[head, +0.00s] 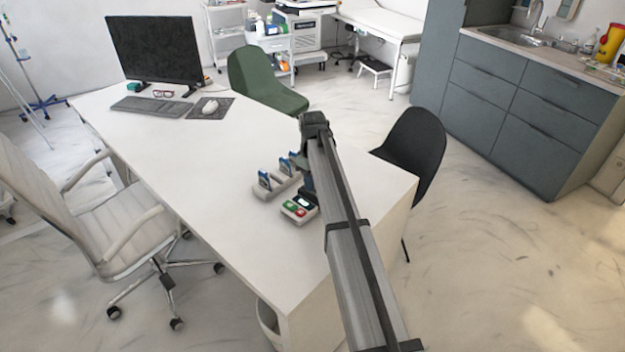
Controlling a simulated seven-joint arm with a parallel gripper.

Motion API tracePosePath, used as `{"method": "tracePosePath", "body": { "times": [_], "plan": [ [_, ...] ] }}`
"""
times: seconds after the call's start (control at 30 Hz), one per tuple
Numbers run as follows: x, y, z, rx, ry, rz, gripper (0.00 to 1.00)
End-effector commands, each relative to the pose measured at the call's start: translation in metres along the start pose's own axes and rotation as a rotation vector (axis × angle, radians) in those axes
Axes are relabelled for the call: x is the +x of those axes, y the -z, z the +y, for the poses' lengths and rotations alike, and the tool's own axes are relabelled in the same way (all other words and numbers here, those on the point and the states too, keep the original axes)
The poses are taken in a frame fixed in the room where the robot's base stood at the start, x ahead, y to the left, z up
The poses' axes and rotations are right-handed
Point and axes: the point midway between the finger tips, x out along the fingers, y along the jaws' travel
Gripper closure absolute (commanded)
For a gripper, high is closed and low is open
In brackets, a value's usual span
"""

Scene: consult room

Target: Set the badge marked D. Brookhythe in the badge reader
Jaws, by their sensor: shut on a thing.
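A light grey badge rack (262,192) stands on the desk near its right end. Two blue-and-white badges stand upright in it, a front one (265,180) and another (284,166) further back. Their names are too small to read. The badge reader (287,213), a small pale box with a green and a red button and a dark display part, sits just in front of the rack. My gripper (308,190) points down over the reader's back right side, shut on what seems to be a badge. The fingertips and the held thing are mostly hidden, so contact with the reader cannot be told.
The white desk (200,160) is clear left of the rack. A monitor (155,48), keyboard (152,106), mouse (210,106) and glasses lie at its far end. A black chair (412,145) and a green chair (262,80) stand close to the desk's edge.

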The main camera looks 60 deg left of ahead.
Motion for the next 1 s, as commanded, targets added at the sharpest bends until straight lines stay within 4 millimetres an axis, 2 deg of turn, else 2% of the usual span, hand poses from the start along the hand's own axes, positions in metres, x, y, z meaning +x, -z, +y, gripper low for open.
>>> {"method": "tracePosePath", "body": {
  "times": [0.3,0.33,0.6,0.77,0.9,1.0],
  "plan": [
    [0.0003,0.0001,0.0000,0.000,0.000,0.000,1.00],
    [0.0003,0.0001,0.0000,0.000,0.000,0.000,0.76],
    [0.0003,0.0000,0.0000,0.000,0.000,0.000,0.50],
    [0.0003,0.0001,0.0000,0.000,0.000,0.000,0.49],
    [0.0003,0.0000,0.0000,0.000,0.000,0.000,0.37],
    [0.0003,0.0001,0.0000,0.000,0.000,0.000,0.36]
  ]
}}
